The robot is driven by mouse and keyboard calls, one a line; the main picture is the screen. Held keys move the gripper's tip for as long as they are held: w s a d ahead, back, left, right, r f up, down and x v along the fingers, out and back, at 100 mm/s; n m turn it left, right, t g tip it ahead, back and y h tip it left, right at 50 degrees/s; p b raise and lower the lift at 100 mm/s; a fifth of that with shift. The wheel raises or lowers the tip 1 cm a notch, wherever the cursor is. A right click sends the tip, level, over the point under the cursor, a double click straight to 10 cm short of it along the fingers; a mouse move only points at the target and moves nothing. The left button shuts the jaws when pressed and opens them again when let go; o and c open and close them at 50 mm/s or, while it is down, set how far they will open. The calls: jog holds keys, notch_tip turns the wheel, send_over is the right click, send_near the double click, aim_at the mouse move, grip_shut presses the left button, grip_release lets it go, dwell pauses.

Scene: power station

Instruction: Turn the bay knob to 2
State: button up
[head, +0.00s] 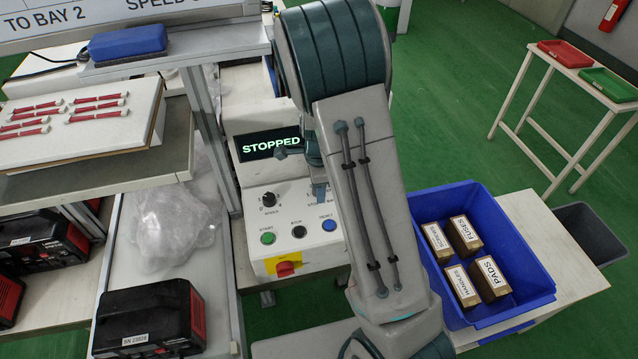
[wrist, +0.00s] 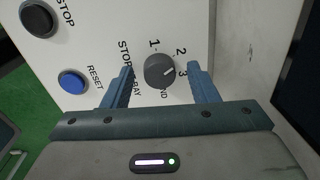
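The bay knob (wrist: 160,71) is a round dark grey dial on the white panel in the wrist view. STOP, 1, 2, 3 and a partly hidden word ending in ND are printed around it. Its light mark points right, seemingly toward the 3. My gripper (wrist: 159,68) is open, with one blue finger on each side of the knob and visible gaps between. The fingers hold nothing. In the head view my arm hides the bay knob and most of the gripper. The control box display (head: 269,144) there reads STOPPED.
The same box has a speed knob (head: 269,199), a green START button (head: 268,238), a black STOP button (head: 299,231), a blue RESET button (head: 329,225) and a red knob (head: 286,268). A blue crate (head: 536,279) with labelled boxes stands right of my arm.

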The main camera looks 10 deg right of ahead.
notch_tip(320, 180, up, 14)
jog(key=shift+s+b, duration=0.4)
jog(key=shift+s, duration=0.05)
jog(key=shift+f, duration=0.1)
dwell(0.4)
jog(key=s+r+n+t, duration=0.1)
jog(key=s+r+n, duration=0.2)
jog(key=s+n, duration=0.6)
jog(key=s+r+n+t, duration=0.1)
jog(key=s+r+n, duration=0.2)
jog(key=s+n, duration=0.7)
jog(key=shift+s+d+r+t, duration=0.15)
jog(key=shift+s+r+t, duration=0.25)
jog(key=shift+s, duration=0.55)
dwell(0.3)
